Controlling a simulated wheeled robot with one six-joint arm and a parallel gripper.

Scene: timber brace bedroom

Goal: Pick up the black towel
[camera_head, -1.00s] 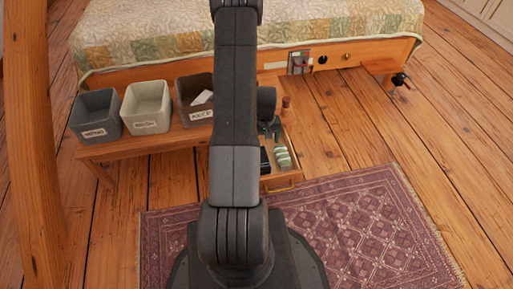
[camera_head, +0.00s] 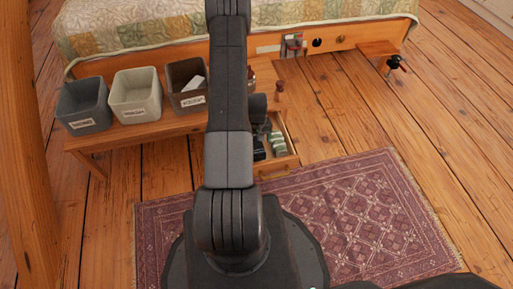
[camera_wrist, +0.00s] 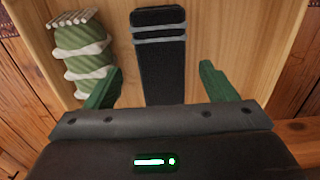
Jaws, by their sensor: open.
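The black towel (camera_wrist: 160,60), folded long and narrow with two grey stripes near its far end, lies in an open wooden drawer (camera_wrist: 225,25). My gripper (camera_wrist: 160,82) is open, with one green finger on each side of the towel; neither finger visibly touches it. The near end of the towel is hidden behind the gripper body. In the head view, a small dark part of the towel (camera_head: 258,153) shows in the drawer (camera_head: 277,168), and my arm hides much of it.
A green roll with pale bands (camera_wrist: 82,50) lies left of the towel in the drawer. Three bins, dark grey (camera_head: 84,106), pale (camera_head: 137,96) and brown (camera_head: 188,85), stand on the wooden bench (camera_head: 150,131). A patterned rug (camera_head: 350,215) covers the floor in front.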

